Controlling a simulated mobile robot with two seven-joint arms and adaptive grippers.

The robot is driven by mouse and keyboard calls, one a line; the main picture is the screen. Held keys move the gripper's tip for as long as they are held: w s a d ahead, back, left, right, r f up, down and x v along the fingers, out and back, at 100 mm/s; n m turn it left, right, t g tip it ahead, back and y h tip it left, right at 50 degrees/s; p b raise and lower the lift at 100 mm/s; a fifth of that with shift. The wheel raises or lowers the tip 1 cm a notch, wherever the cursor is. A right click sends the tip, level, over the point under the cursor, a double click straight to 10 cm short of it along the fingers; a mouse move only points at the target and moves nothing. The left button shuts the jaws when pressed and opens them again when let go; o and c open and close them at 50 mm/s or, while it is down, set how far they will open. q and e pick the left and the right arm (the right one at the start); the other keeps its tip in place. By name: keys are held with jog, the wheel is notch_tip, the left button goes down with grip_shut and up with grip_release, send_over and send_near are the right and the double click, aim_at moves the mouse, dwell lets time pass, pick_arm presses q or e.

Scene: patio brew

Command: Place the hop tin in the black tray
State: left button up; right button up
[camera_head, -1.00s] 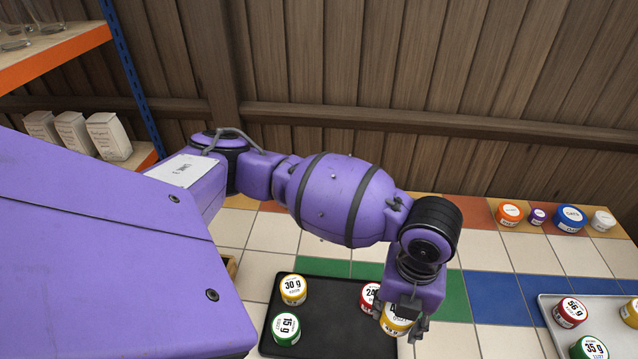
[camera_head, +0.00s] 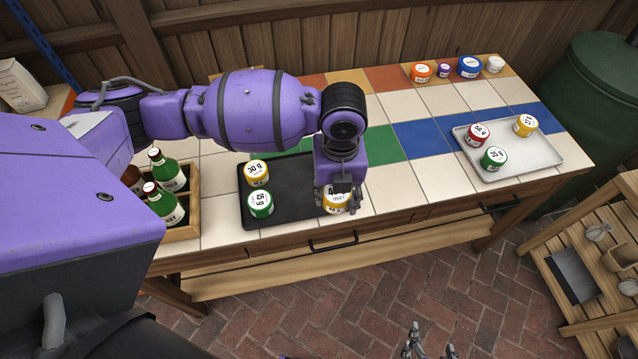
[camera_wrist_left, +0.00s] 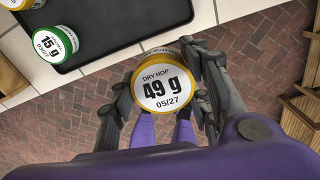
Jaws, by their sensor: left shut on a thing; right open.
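My left gripper (camera_head: 338,198) is shut on a yellow-and-white tin (camera_head: 336,203). In the left wrist view this tin (camera_wrist_left: 161,92) reads "DRY HOP 49 g 05/27" and sits between the fingers (camera_wrist_left: 160,80). In the head view it overlaps the right front part of the black tray (camera_head: 291,205); its exact height is hard to tell. On the tray's left stand a yellow 30 g tin (camera_head: 257,172) and a green 15 g tin (camera_head: 261,204). My right gripper (camera_head: 428,346) is open and empty at the bottom edge.
A white tray (camera_head: 535,157) with red, yellow and green tins is at right. Several tins, including a blue one (camera_head: 470,67), line the back. A wooden crate (camera_head: 193,222) with green bottles is left of the black tray. Tiles between the trays are clear.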

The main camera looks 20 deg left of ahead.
pick_arm(q)
jog(key=w+a+f, duration=0.1)
jog(key=w+f, duration=0.1)
jog(key=w+a+f, duration=0.1)
jog(key=w+f, duration=0.2)
jog(key=w+a+f, duration=0.1)
jog(key=w+f, duration=0.1)
jog(key=w, duration=0.1)
jog(key=shift+a+f+b, duration=0.1)
jog(key=shift+f+b, duration=0.2)
jog(key=shift+b, duration=0.05)
jog(key=shift+f, duration=1.35)
jog(key=shift+f, duration=0.1)
jog(key=shift+f, duration=0.15)
jog(key=o, duration=0.9)
notch_tip(320, 180, up, 13)
jog(key=shift+f, duration=0.2)
